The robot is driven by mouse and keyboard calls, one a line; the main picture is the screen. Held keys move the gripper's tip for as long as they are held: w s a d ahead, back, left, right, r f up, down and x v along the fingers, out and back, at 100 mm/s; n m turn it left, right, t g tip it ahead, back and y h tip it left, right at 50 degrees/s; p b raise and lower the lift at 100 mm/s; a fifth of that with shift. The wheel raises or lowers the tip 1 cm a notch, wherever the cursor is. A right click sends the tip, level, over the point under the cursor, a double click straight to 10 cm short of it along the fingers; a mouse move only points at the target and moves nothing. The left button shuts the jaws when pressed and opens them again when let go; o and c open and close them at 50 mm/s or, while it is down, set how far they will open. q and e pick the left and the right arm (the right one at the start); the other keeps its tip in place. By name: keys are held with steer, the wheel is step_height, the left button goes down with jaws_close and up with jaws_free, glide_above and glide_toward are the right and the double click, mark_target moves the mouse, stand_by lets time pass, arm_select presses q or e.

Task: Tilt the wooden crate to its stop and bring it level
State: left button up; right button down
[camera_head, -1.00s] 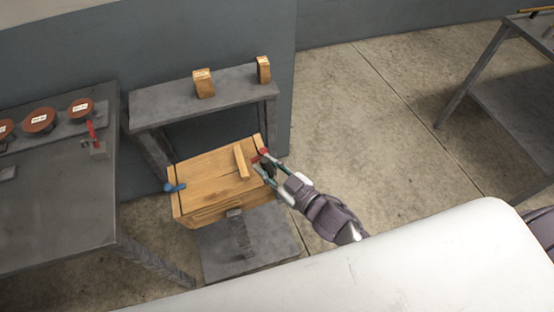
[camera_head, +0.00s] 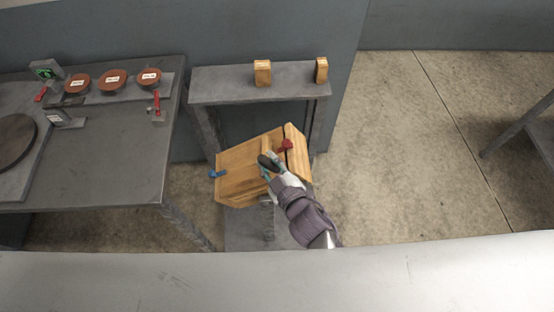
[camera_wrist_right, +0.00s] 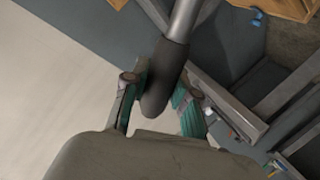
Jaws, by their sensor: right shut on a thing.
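The wooden crate (camera_head: 238,182) sits on a grey pedestal stand (camera_head: 255,238) in the head view. It is tilted, with its right side higher than its left. A blue part (camera_head: 217,174) is on its left edge and a red part (camera_head: 285,145) near its right end. My right gripper (camera_head: 271,166) is over the crate's right half. In the right wrist view it is shut on a dark rounded grip (camera_wrist_right: 160,90) at the end of a metal bar (camera_wrist_right: 184,20). Where this bar joins the crate is hidden. My left gripper is not in view.
A grey bench (camera_head: 215,86) behind the crate carries two wooden blocks, one (camera_head: 263,73) near its middle and one (camera_head: 321,70) at its right end. A dark table (camera_head: 110,165) with labelled reddish discs stands at left. The floor (camera_head: 400,150) at right is clear.

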steer(key=shift+a+r, duration=0.15)
steer(key=shift+a, duration=0.2)
steer(key=c, duration=1.3)
jaws_free()
steer(key=o, duration=0.4)
steer(key=shift+a, duration=0.2)
steer(key=shift+d, duration=0.1)
steer(key=shift+d, duration=0.1)
steer(key=shift+s+d, duration=0.15)
steer(key=shift+s, duration=0.1)
steer(key=v, duration=1.1)
steer(key=shift+s+r, duration=0.1)
steer(key=shift+s, duration=0.1)
